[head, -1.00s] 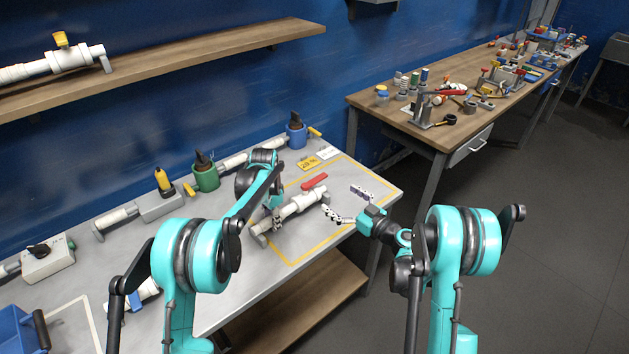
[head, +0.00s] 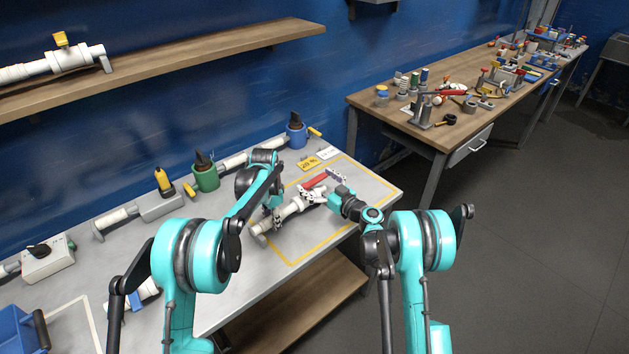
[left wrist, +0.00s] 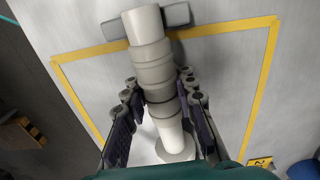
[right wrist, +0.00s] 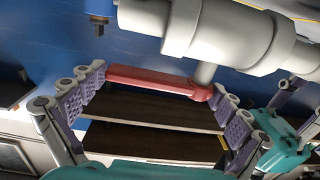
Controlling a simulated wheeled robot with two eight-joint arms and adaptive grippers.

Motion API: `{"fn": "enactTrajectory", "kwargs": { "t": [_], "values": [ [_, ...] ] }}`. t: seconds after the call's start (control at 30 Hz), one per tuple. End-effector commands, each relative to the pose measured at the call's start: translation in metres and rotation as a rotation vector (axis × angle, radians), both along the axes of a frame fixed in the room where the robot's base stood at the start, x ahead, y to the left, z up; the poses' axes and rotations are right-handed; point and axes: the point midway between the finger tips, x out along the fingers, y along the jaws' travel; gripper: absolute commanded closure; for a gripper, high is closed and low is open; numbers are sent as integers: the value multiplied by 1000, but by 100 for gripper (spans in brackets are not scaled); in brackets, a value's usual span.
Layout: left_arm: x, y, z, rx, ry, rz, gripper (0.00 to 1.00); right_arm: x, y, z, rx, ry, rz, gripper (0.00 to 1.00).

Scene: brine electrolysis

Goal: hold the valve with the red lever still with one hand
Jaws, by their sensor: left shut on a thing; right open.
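The valve is a white pipe body (head: 291,208) lying on the grey bench inside a yellow outline. Its red lever (head: 315,181) points up and to the right. My left gripper (head: 272,219) is shut on the valve's pipe; in the left wrist view the fingers (left wrist: 160,97) sit on both sides of the grey-white body (left wrist: 152,68). My right gripper (head: 322,187) is open at the red lever. In the right wrist view the lever (right wrist: 155,82) runs between the spread fingers (right wrist: 160,90), one near each end of it.
A green fitting (head: 205,173), a blue fitting (head: 296,132) and a yellow-handled part (head: 163,181) stand along the back of the bench. A yellow label (head: 308,163) lies near the outline. A cluttered wooden table (head: 395,118) stands further right. A blue bin (head: 18,330) is at lower left.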

Motion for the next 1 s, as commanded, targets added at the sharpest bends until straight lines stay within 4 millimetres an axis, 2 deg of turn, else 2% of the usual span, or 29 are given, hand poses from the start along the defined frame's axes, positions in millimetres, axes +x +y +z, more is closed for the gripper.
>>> {"fn": "enactTrajectory", "kwargs": {
  "t": [0.17,0.27,0.4,0.73,1.0],
  "values": [
    [0,0,0,0,0,0,100,0,0,0,0,0,0,0],
    [0,0,0,0,0,0,100,0,0,0,0,0,0,21],
    [0,0,0,0,0,0,100,0,0,0,0,0,0,58],
    [0,0,0,0,0,-1,100,-2,0,0,0,0,-45,59],
    [0,-1,0,-1,1,-2,100,-8,-2,0,0,0,-214,59]
  ]
}}
